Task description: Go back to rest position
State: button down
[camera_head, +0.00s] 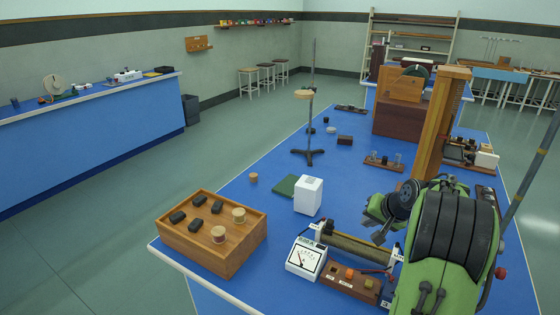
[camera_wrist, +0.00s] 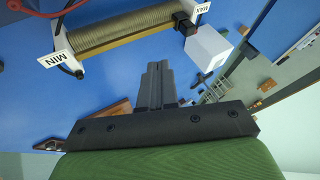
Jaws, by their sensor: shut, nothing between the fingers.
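My gripper (camera_wrist: 157,72) shows in the wrist view with its two dark fingers pressed together and nothing between them. It is above the blue bench top (camera_head: 240,187), apart from the things on it. In the head view my green and black arm fills the lower right, and the fingertips cannot be made out there. A wire-wound rheostat (camera_head: 350,243) lies close to the arm. It also shows in the wrist view (camera_wrist: 110,30), with MIN and MAX labels. A white block (camera_head: 308,195) stands beside it, and shows in the wrist view (camera_wrist: 208,47) too.
A wooden tray (camera_head: 172,236) with dark blocks and round wooden pieces stands at the bench's front left. A meter (camera_head: 306,259) and a brown switch box (camera_head: 350,283) sit near the arm. A tall wooden post (camera_head: 440,125) rises behind it. The floor on the left is clear.

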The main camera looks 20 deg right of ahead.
jog(key=s+a+r+n+g+p, duration=0.1)
jog(key=s+a+r+n, duration=0.15)
jog(key=a+r, duration=0.55)
jog(key=s+a+r+n+p, duration=0.15)
jog(key=s+a+r, duration=0.25)
jog(key=a, duration=0.7)
jog(key=s+a+n+p, duration=0.1)
jog(key=s+a+n, duration=0.1)
jog(key=s+a, duration=0.3)
jog(key=s+a+n+p, duration=0.1)
jog(key=s+a+n, duration=0.2)
jog(key=s, duration=1)
jog(key=shift+s+a+f+g, duration=0.2)
jog(key=shift+s+a+g, duration=0.15)
jog(key=shift+a, duration=0.85)
